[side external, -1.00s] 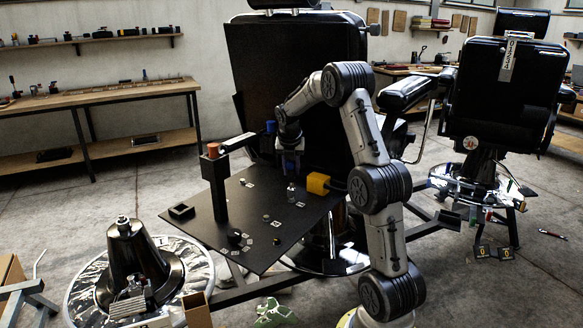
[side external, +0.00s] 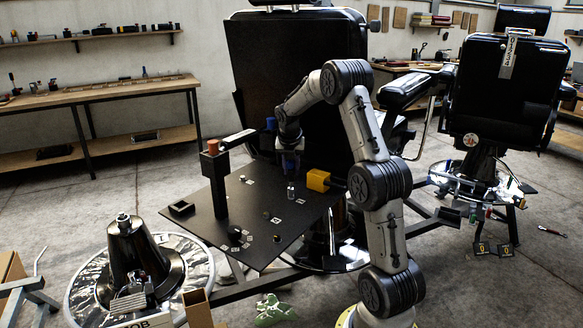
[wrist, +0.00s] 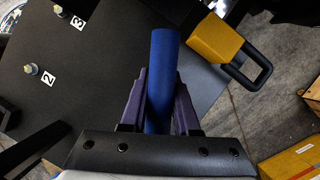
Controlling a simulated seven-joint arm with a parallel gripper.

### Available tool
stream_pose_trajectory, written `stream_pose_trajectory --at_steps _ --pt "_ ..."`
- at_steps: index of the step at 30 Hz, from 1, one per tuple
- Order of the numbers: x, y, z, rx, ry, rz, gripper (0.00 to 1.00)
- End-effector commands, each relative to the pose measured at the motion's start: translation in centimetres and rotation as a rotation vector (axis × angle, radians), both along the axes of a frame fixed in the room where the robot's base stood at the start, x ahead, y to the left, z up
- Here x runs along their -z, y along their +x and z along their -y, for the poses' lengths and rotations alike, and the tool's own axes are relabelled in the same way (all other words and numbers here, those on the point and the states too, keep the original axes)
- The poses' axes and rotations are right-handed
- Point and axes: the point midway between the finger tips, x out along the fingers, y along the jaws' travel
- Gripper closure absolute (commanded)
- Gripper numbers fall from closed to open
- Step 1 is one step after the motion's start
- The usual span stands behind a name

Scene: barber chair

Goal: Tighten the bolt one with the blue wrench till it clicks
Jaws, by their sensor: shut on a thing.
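My gripper (wrist: 161,82) is shut on a blue handle, which I take as the blue wrench (wrist: 165,48). The handle stands between the two purple fingers in the wrist view, and the wrench's working end is hidden. In the side view my gripper (side external: 290,160) is over the far right part of the black board (side external: 245,232). Two bolts show in the wrist view: one by label 2 (wrist: 31,69) and one by label 3 (wrist: 59,11). No label 1 is readable, so I cannot tell bolt one or whether the wrench touches it.
A yellow block with a black loop (wrist: 213,39) is right of the handle; it also shows at the board's right edge (side external: 318,181). A black post (side external: 215,190) with a side arm rises from the board's left. A small black tray (side external: 181,209) lies at the left corner.

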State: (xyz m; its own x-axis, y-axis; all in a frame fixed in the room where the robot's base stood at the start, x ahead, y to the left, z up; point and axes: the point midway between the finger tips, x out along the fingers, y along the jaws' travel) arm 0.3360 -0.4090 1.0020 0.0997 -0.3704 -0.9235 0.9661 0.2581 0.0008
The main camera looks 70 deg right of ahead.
Motion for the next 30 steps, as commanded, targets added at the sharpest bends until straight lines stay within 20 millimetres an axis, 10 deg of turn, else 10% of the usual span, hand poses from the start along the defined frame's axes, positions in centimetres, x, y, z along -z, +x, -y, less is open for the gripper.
stream_pose_trajectory --at_steps 19,30 --pt "0.35 0.07 0.05 0.007 -0.004 0.002 1.00" --pt "0.36 0.13 0.07 0.321 -0.004 0.001 1.00"
